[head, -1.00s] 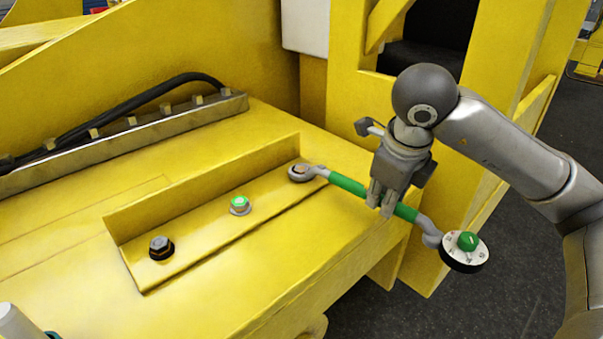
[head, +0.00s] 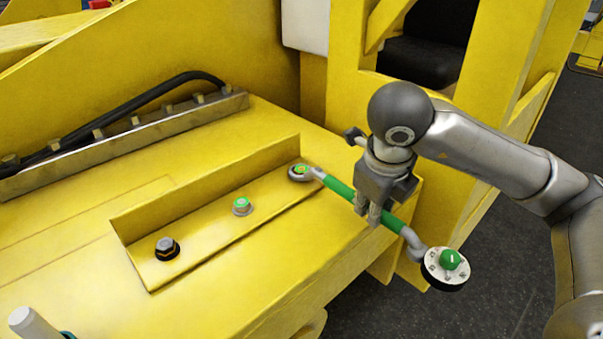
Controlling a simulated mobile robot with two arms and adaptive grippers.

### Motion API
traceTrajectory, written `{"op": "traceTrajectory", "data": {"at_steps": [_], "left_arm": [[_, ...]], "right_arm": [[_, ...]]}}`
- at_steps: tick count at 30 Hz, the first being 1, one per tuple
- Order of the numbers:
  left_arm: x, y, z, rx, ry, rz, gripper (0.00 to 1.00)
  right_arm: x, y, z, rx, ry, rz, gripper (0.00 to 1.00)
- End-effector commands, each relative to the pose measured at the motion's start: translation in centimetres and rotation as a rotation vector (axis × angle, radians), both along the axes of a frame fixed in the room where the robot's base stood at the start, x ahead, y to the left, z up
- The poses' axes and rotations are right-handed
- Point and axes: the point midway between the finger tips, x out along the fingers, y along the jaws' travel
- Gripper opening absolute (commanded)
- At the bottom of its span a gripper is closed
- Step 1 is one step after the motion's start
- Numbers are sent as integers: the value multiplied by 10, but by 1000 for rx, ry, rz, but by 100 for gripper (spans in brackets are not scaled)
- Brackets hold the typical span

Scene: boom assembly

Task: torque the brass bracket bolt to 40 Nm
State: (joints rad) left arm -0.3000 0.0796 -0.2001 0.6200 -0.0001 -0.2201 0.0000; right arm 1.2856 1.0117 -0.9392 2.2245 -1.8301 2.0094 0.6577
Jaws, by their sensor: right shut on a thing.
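A torque wrench with a green handle (head: 340,188) lies across the right part of the yellow boom. Its ring end (head: 293,177) sits around the bolt at the right end of the recess. That bolt's head (head: 301,169) shows green and orange-brass inside the ring. The white dial with a green knob (head: 452,260) is at the wrench's other end, beyond the boom's edge. My right gripper (head: 367,218) is shut on the green handle, nearer the dial than the ring. A green-topped bolt (head: 241,203) and a black bolt (head: 167,246) stand uncovered to the left. My left gripper is not visible.
The recess's raised yellow wall (head: 205,190) runs behind the bolts. A black hose (head: 140,98) and a metal rail (head: 125,132) lie behind it. Yellow uprights (head: 345,75) stand at the back right. Dark floor (head: 480,240) is open at right.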

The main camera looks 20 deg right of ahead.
Motion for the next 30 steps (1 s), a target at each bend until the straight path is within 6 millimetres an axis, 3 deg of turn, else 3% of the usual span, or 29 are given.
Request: {"op": "traceTrajectory", "data": {"at_steps": [18,30], "left_arm": [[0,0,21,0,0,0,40],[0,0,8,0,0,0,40]], "right_arm": [[-4,14,4,0,-3,-85,0],[-1,7,-1,1,-2,-47,0]]}}
